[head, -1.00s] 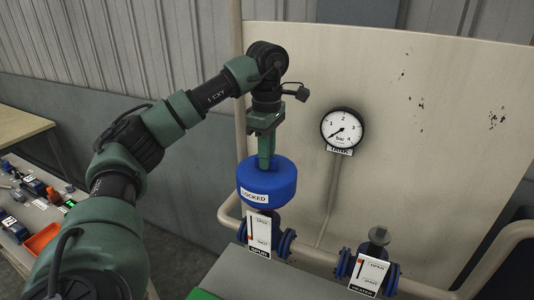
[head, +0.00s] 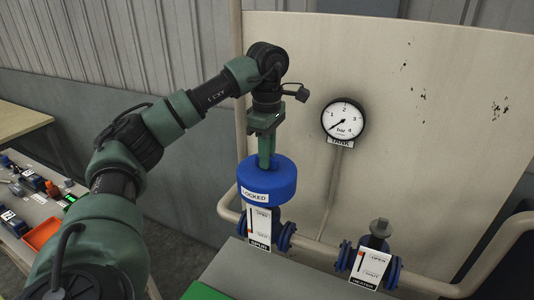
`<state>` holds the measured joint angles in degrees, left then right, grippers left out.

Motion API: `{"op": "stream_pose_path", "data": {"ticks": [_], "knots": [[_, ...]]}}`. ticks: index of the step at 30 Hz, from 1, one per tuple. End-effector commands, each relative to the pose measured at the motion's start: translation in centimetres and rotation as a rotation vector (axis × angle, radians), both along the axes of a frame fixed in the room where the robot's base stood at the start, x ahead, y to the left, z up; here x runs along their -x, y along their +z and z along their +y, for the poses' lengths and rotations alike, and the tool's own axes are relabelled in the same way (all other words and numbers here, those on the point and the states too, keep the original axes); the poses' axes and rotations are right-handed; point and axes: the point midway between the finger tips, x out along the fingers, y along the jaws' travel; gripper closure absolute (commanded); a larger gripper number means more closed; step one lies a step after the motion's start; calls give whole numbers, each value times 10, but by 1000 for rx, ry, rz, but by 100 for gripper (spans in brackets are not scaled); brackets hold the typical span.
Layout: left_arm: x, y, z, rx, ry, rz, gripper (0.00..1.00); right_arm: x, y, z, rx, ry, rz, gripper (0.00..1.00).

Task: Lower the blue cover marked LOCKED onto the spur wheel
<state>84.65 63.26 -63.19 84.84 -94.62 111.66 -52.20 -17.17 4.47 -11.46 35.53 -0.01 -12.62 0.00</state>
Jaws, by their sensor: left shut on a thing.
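The blue cover (head: 275,176), a thick round cap with a white LOCKED label, hangs upright under my left gripper (head: 266,160). The left gripper points down and is shut on the cover's top. The plate's top edge meets the cover's lower edge in the picture. The spur wheel itself is hidden beneath or behind the cover, so I cannot tell how far the cover is around it. My right gripper is not in view.
A round gauge (head: 343,119) is before the beige panel (head: 440,150). A grey surface (head: 240,272) lies in front. A cluttered bench (head: 35,212) is at left.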

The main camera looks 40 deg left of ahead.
Motion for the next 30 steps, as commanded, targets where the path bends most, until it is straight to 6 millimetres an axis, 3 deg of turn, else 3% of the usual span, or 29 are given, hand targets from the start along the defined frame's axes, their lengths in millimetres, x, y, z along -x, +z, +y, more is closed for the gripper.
{"op": "stream_pose_path", "data": {"ticks": [9,10,12,22,30], "knots": [[0,-4,0,0,0,0,100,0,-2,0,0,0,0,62],[0,-4,0,0,0,0,76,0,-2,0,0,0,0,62],[0,-4,0,0,0,0,59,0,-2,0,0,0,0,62],[0,-2,0,0,0,1,59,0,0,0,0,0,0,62],[0,26,0,-1,0,1,59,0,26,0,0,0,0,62]]}}
